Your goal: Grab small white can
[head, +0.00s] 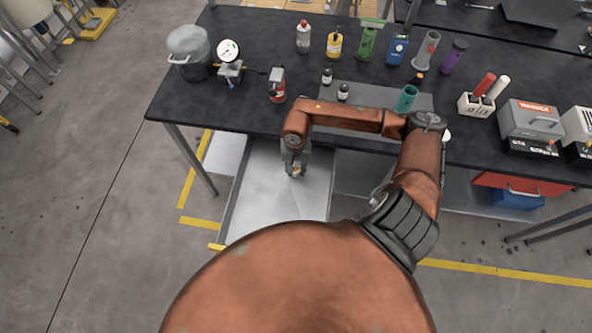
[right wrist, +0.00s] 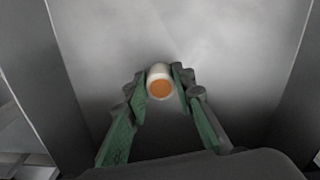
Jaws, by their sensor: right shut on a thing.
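A small white can (right wrist: 160,78) with an orange end shows in the right wrist view between the fingertips of my right gripper (right wrist: 161,88). The green fingers are shut on it from both sides. In the head view my right gripper (head: 294,168) points down over the grey metal tray (head: 250,205) below the table's front edge, with the can's orange end (head: 296,171) just visible at its tips. I cannot tell whether the can touches the tray. My left gripper is not in view.
The dark table (head: 240,115) holds a pot (head: 190,55), a gauge (head: 229,60), a red can (head: 277,85), several bottles and a white holder (head: 477,105) with rods. Its front edge lies close behind my right gripper. The tray's surface around the gripper is bare.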

